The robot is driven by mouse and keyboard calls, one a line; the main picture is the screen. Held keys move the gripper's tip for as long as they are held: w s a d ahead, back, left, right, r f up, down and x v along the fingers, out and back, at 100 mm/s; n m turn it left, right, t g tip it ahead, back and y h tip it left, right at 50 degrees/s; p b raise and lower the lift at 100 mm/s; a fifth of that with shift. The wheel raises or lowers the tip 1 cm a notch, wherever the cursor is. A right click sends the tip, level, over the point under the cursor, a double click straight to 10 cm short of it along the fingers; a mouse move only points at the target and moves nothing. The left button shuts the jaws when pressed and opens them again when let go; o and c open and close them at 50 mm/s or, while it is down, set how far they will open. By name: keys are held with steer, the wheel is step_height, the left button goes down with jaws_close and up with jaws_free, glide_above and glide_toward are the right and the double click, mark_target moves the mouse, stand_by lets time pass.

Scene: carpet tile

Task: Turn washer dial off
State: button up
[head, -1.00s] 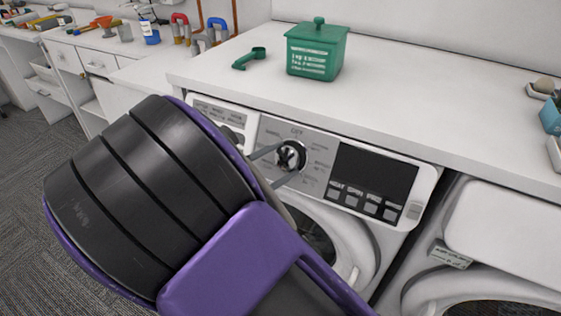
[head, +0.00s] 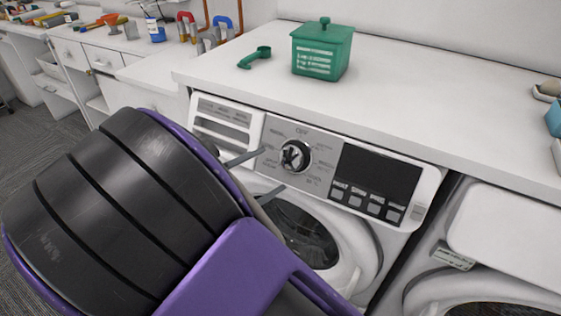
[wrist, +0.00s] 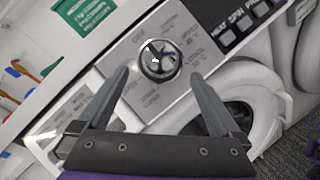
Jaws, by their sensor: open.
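The washer dial (head: 296,156) is a round knob with a dark face and chrome rim on the grey control panel of the white washer (head: 372,238). "OFF" is printed above it. In the wrist view the dial (wrist: 160,60) lies just beyond the fingertips, roughly centred between them. My gripper (head: 264,172) is open and empty, to the left of and a little below the dial in the head view. The fingers also show in the wrist view (wrist: 160,76), spread apart with a gap to the dial. Where the dial's pointer sits is hard to tell.
A white counter (head: 430,110) overhangs the washer, with a green lidded box (head: 322,50) and a green scoop (head: 255,57) on it. A dark display (head: 380,178) and buttons sit right of the dial. A second white machine (head: 510,230) stands at the right.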

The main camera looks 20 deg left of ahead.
steer(key=v, duration=1.1)
steer(key=shift+p, duration=0.35)
steer(key=shift+r, duration=0.1)
